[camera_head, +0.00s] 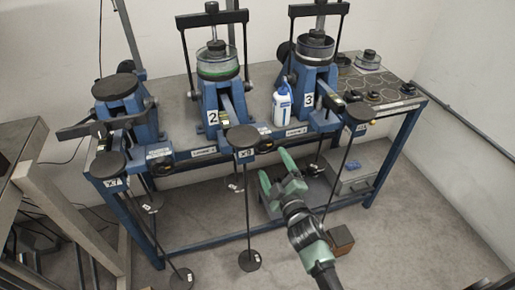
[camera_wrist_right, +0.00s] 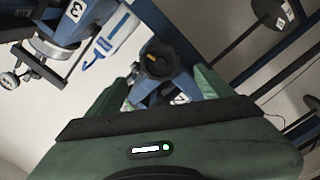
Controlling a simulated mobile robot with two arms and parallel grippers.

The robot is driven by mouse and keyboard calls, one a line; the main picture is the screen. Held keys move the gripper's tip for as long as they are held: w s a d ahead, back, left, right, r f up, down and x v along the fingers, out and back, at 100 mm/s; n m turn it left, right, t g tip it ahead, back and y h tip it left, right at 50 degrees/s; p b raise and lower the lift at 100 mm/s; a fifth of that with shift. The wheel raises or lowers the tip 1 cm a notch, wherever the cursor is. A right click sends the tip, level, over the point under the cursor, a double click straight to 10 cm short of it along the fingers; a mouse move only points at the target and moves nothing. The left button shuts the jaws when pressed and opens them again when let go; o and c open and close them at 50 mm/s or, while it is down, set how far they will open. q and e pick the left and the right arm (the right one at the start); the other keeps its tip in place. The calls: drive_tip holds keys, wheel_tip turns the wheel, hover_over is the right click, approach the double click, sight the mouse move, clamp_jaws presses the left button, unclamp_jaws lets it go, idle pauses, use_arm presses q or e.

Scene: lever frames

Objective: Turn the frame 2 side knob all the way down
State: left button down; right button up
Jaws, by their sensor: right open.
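Frame 2 (camera_head: 211,98) is a blue lever frame with a white "2" label, standing in the middle of the bench. A dark round knob with a central hub shows in the right wrist view (camera_wrist_right: 160,61); it appears to be the dark knob at the front of frame 2 (camera_head: 264,146). My right gripper (camera_head: 276,167) has green fingers and is open and empty, in front of and a little below this knob. In the wrist view the knob lies between and beyond the fingertips (camera_wrist_right: 162,84), apart from them. My left gripper is not in view.
Frame 3 (camera_head: 312,82) stands to the right, with a white and blue bottle (camera_head: 282,104) between it and frame 2. Frame 1 (camera_head: 120,98) is at left. A black disc labelled X9 (camera_head: 242,138) hangs close left of the knob.

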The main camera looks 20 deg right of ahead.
sight(264, 148)
drive_tip(key=w+b, duration=0.1)
drive_tip(key=w, duration=0.3)
drive_tip(key=w+b, duration=0.2)
drive_tip(key=w, duration=0.3)
drive_tip(key=shift+w+a+f, duration=0.1)
drive_tip(key=shift+w+f, duration=0.05)
drive_tip(key=shift+f, duration=0.05)
drive_tip(key=shift+w, duration=0.15)
drive_tip(key=c, duration=0.3)
drive_tip(key=shift+f, duration=0.1)
clamp_jaws()
